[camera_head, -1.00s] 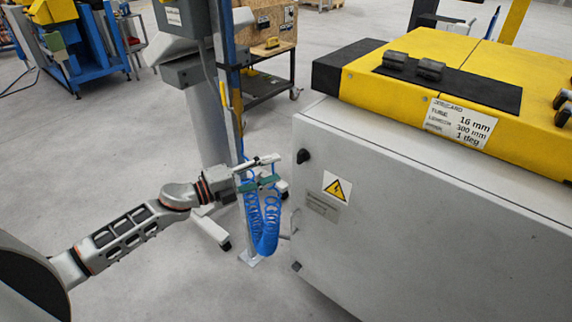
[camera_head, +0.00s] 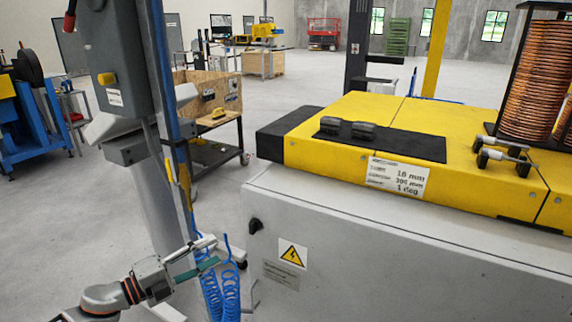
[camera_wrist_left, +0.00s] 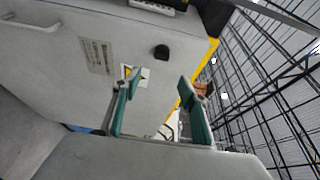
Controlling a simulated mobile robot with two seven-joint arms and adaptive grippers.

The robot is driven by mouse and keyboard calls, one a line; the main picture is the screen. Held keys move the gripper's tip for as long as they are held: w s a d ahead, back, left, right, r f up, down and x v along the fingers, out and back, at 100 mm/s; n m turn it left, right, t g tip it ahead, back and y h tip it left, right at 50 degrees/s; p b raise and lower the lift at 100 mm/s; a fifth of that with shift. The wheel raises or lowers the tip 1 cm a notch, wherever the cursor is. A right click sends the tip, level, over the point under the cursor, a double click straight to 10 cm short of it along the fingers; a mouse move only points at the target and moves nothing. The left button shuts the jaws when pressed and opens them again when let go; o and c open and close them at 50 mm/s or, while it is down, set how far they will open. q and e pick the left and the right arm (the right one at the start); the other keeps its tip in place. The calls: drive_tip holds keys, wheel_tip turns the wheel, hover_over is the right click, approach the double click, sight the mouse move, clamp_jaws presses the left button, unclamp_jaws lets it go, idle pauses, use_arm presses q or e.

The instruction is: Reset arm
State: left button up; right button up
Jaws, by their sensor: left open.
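My left gripper (camera_head: 210,254) is at the lower left of the head view, in front of the left end of a grey machine cabinet (camera_head: 370,262). Its fingers are apart with nothing between them. The left wrist view shows the same open gripper (camera_wrist_left: 157,80), with two teal-faced fingers and the cabinet front beyond. Part of my left arm is cut off by the bottom edge of the head view. My right gripper is not in view.
Blue coiled hoses (camera_head: 222,295) hang right by my left gripper. The cabinet has a yellow top (camera_head: 462,122) with a black mat (camera_head: 410,143). Copper coils (camera_head: 535,80) stand at far right. A wooden-sided cart (camera_head: 208,92) stands behind.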

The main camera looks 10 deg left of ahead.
use_arm(q)
drive_tip(key=s+d+f+n+g+y, duration=0.1)
drive_tip(key=s+d+f+n+y, duration=0.3)
drive_tip(key=s+f+n, duration=0.7)
drive_tip(key=s+d+f+n+g+y, duration=0.1)
drive_tip(key=s+d+f+n+y, duration=0.3)
drive_tip(key=s+f+n, duration=0.6)
wheel_tip(320, 180, down, 5)
drive_tip(key=shift+s+r+n+g+y, duration=0.1)
drive_tip(key=shift+s+n+g+y, duration=0.25)
drive_tip(key=shift+s+y, duration=0.45)
drive_tip(key=shift+s, duration=0.15)
